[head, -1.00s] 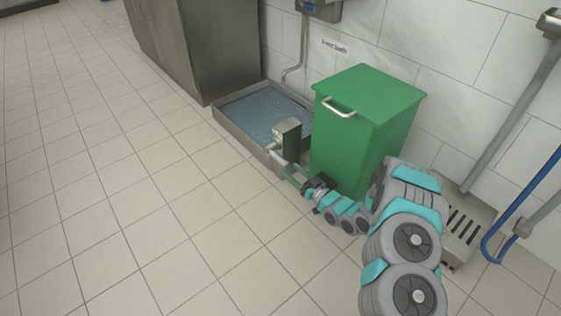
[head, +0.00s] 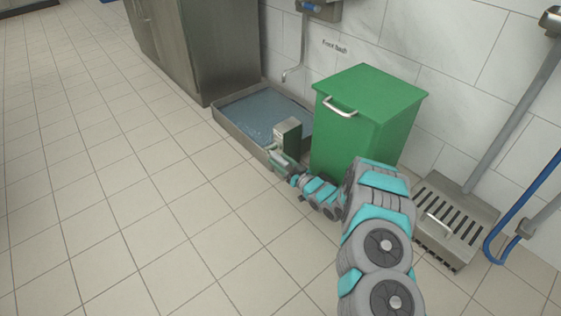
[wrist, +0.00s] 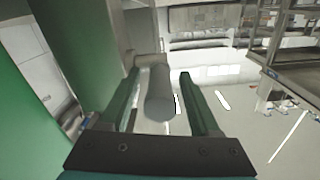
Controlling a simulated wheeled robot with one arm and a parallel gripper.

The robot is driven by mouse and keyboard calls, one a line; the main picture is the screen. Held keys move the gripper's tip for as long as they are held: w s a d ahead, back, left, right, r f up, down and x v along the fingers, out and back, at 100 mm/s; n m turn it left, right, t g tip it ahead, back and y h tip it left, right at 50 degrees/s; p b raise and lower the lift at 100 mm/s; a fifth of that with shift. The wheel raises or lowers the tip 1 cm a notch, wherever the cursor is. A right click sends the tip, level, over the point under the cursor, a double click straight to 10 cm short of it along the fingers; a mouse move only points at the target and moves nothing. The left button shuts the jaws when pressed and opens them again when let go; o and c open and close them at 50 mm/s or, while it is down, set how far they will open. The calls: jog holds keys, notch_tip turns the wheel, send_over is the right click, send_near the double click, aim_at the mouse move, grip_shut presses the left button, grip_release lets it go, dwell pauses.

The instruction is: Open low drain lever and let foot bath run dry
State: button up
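The foot bath (head: 232,131) is a shallow metal tray on the floor against the wall, with blue-grey water in it. A small metal box (head: 287,135) stands at its front right corner. The drain lever's grey cylindrical handle (wrist: 160,95) shows in the wrist view between my two green fingers. My gripper (head: 282,161) is low at the front of the box; the wrist view shows its fingers (wrist: 163,104) apart on either side of the handle, with a visible gap at the right finger. The head view hides most of the lever behind my gripper.
A green bin (head: 362,120) with a metal handle stands close beside the bath and my arm. A metal cabinet (head: 195,45) is behind left. The tiled floor in front is open.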

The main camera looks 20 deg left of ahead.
grip_shut()
dwell(1.3)
